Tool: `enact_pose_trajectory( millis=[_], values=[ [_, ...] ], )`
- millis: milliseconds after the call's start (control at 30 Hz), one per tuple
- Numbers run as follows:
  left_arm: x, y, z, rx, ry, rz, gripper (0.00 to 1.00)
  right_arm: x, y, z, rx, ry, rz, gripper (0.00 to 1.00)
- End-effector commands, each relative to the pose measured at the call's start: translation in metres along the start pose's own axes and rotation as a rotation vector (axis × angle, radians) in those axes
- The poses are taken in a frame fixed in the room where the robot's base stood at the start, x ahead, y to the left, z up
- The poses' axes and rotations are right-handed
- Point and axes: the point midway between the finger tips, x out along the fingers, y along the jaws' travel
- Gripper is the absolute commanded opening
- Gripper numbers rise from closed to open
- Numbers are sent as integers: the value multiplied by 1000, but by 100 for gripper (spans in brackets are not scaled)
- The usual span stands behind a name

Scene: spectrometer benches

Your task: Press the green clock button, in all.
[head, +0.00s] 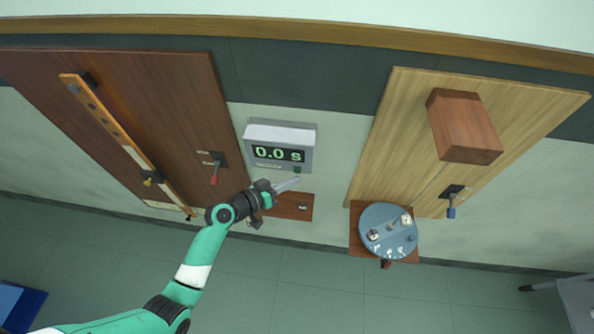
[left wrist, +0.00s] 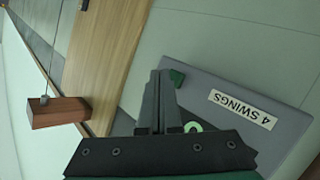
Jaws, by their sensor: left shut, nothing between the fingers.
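The grey clock box (head: 312,150) stands in the middle of the head view and its display reads 0.0 s. The green clock button (head: 297,169) sits low on its front, at the right. In the left wrist view the button (left wrist: 177,77) is just right of the fingertips, on the grey clock face (left wrist: 225,82) with a label reading "4 SWINGS". My left gripper (head: 297,181) is shut and empty, its tips just below the button in the head view. I cannot tell whether they touch it. In the left wrist view the gripper (left wrist: 160,74) partly covers the display. My right gripper is not in view.
A dark wood board (head: 150,95) with a slanted rail and a red-handled lever (head: 214,180) is at left. A light wood board (head: 400,120) with a brown block (head: 462,125) and blue-handled lever (head: 451,210) is at right. A round blue dial (head: 375,218) stands between.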

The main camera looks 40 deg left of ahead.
Motion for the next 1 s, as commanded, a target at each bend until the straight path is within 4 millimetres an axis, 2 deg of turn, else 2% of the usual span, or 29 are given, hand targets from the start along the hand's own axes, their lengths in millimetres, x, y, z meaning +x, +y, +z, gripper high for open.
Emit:
enact_pose_trajectory(
  millis=[733, 1000],
  values=[
    [0, 0, 0, 0, 0, 0, 0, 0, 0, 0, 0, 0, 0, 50],
    [6, -5, -3, 0, 1, 0, 0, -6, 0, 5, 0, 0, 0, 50]
  ],
)
